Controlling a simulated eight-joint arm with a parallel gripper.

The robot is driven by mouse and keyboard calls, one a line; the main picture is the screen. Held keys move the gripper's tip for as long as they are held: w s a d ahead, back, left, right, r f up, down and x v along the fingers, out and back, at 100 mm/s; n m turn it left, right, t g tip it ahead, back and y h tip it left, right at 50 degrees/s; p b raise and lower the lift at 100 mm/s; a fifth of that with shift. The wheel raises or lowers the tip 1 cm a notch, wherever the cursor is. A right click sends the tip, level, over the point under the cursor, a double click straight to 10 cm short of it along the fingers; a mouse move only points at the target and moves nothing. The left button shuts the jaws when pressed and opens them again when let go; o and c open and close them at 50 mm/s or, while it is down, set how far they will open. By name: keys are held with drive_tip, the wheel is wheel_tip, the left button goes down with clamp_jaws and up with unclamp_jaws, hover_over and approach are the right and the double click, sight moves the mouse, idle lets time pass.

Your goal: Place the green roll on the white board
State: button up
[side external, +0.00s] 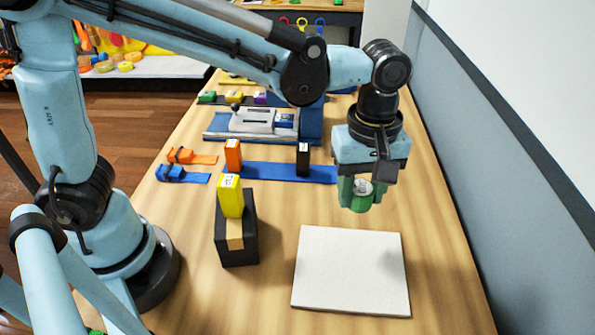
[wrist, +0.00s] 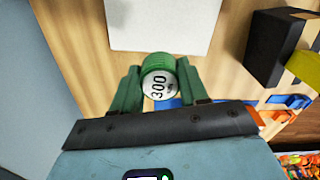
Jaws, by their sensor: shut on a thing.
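The green roll (side external: 361,195) is held between the green fingers of my gripper (side external: 360,192), above the table and behind the far edge of the white board. In the wrist view the roll (wrist: 158,78) shows a white label reading 300, and the fingers of my gripper (wrist: 158,88) are shut on its two sides. The white board (side external: 350,270) lies flat and bare on the table at the front. It also shows in the wrist view (wrist: 160,25), just beyond the roll. The roll is apart from the board.
A black block (side external: 236,240) with a yellow piece (side external: 231,196) on it stands left of the board. A blue strip (side external: 270,172) with an orange piece (side external: 233,156) and a black piece (side external: 303,158) lies behind. A grey wall (side external: 480,180) runs along the right.

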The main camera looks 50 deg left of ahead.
drive_tip(key=s+d+r+n, duration=0.1)
drive_tip(key=s+d, duration=0.3)
drive_tip(key=s, duration=0.3)
drive_tip(key=s+d, duration=0.4)
drive_tip(key=s, duration=0.3)
hover_over(351, 266)
wheel_tip(351, 266, down, 7)
drive_tip(key=shift+r, duration=0.1)
drive_tip(key=shift+f, duration=2)
drive_tip(key=shift+f, duration=0.1)
drive_tip(key=o, duration=1.1)
drive_tip(key=shift+o, duration=0.2)
